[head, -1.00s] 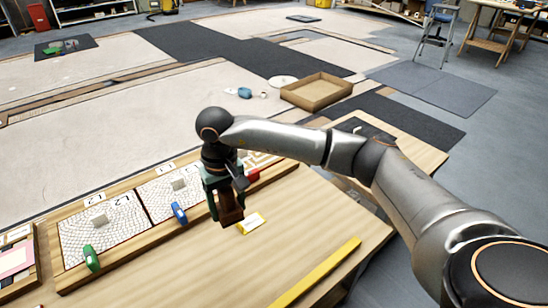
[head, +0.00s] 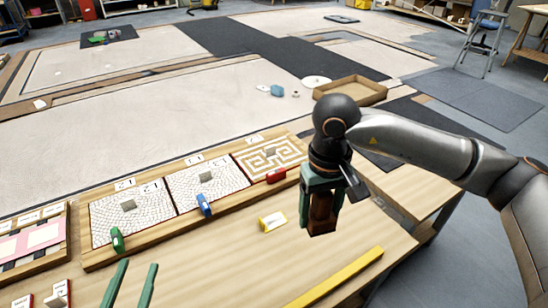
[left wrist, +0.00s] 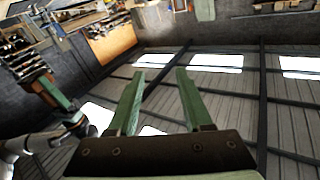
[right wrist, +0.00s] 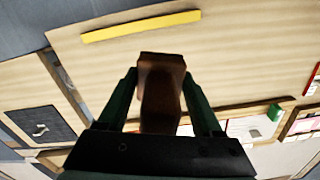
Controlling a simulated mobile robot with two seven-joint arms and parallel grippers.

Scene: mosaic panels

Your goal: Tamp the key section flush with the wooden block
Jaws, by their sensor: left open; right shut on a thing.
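The key section (head: 285,162), a panel with a tan and white meander, lies in the wooden frame (head: 165,233) at its right end. My right gripper (head: 321,200) is shut on a brown wooden block (head: 321,218), held upright above the table to the right of the key section and apart from it. The same block (right wrist: 160,85) sits between the green fingers in the right wrist view. My left gripper (head: 130,285) is open and empty at the lower left. In the left wrist view its fingers (left wrist: 157,95) point toward the far wall and roof.
Two fan-patterned panels (head: 140,222) (head: 222,182) share the frame. Green (head: 117,239), blue (head: 204,205) and red (head: 276,175) pieces sit along its front edge. A yellow label (head: 272,222) and yellow bar (head: 337,278) lie on the table. Bare wood lies between.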

